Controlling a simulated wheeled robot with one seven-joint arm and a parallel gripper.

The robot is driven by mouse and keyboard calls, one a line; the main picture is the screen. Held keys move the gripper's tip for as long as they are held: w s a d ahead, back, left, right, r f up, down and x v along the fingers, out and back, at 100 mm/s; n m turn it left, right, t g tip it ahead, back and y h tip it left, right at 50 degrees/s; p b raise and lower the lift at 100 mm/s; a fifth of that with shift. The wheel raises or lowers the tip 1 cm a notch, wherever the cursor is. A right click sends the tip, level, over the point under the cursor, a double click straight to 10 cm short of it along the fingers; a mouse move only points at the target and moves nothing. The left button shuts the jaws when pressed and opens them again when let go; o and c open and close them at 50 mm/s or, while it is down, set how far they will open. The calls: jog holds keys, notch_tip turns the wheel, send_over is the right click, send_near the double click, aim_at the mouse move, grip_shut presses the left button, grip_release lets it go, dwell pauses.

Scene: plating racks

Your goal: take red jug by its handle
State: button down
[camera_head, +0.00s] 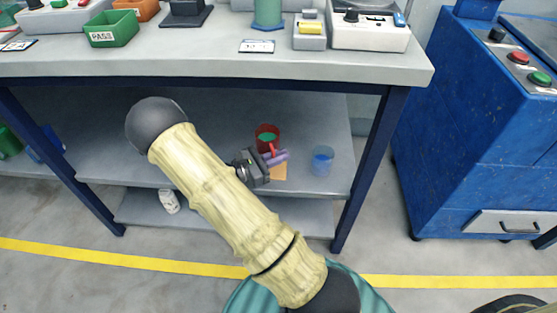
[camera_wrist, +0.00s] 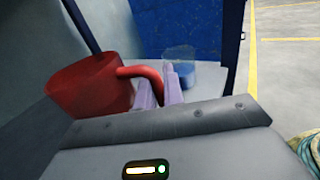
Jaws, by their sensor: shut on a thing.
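The red jug (camera_head: 267,135) stands upright on the middle shelf under the bench, with something green showing inside it. In the wrist view the jug (camera_wrist: 88,88) is on the left, with its curved handle (camera_wrist: 145,71) reaching right. My gripper (camera_head: 279,157) is at the jug's near side. The ends of the fingers and the lower part of the handle overlap, so the exact contact is partly hidden.
A clear cup with blue contents (camera_head: 322,160) stands right of the jug on the shelf (camera_head: 225,112); it also shows behind my fingers in the wrist view (camera_wrist: 181,72). An orange flat piece (camera_head: 279,173) lies below my gripper. The bench top (camera_head: 200,58) overhangs the shelf. A blue cabinet (camera_head: 455,130) stands right.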

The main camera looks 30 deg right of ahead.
notch_tip(320, 180, up, 5)
jog(key=shift+f+p, duration=0.1)
jog(key=shift+p, duration=0.7)
